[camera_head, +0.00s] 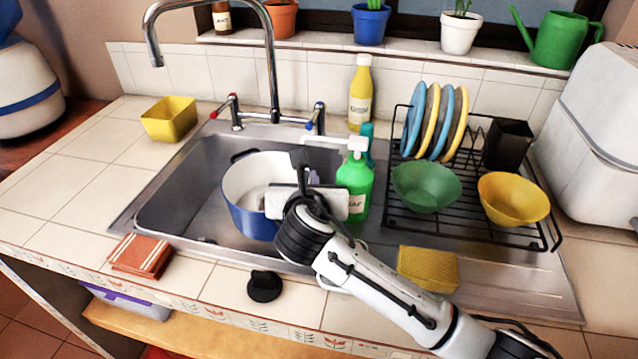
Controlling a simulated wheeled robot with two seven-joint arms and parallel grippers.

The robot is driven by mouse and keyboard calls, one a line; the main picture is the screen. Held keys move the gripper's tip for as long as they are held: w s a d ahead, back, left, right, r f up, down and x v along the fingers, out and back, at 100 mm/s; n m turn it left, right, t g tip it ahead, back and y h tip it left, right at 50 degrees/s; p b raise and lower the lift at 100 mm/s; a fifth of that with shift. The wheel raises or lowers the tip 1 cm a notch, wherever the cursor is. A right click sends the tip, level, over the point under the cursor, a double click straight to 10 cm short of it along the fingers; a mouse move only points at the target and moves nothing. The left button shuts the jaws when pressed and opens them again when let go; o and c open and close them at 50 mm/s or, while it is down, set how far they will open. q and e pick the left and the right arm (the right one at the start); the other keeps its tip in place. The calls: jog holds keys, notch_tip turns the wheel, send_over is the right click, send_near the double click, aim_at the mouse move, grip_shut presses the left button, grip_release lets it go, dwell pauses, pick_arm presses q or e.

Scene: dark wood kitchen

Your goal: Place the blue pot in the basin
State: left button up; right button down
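The blue pot (250,218), white inside with a dark handle at its far left, is upright over the metal basin (180,205). Whether it rests on the basin floor or hangs just above it I cannot tell. My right gripper (301,172) is at the pot's right side, its dark fingers by the rim. My own wrist hides that side of the pot and any handle there, so I cannot tell whether the fingers are closed on it. My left gripper is not in view.
A green soap bottle (355,182) stands close right of my gripper. A dish rack (480,225) with plates and bowls is further right. The tap (272,70) arches behind the pot. A yellow sponge (428,268) lies by my forearm. The basin's left part is clear.

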jog(key=shift+s+d+f, duration=0.15)
jog(key=shift+d+f, duration=0.1)
jog(key=shift+d, duration=0.25)
jog(key=shift+s+d+f, duration=0.1)
jog(key=shift+d+f, duration=0.1)
jog(key=shift+d, duration=0.25)
jog(key=shift+f, duration=0.6)
jog(key=c, duration=2.2)
grip_release()
jog(key=shift+s+f, duration=0.1)
jog(key=shift+f, duration=0.05)
jog(key=d+r+p+v, duration=0.1)
jog(key=v, duration=1.1)
jog(key=shift+a, duration=0.45)
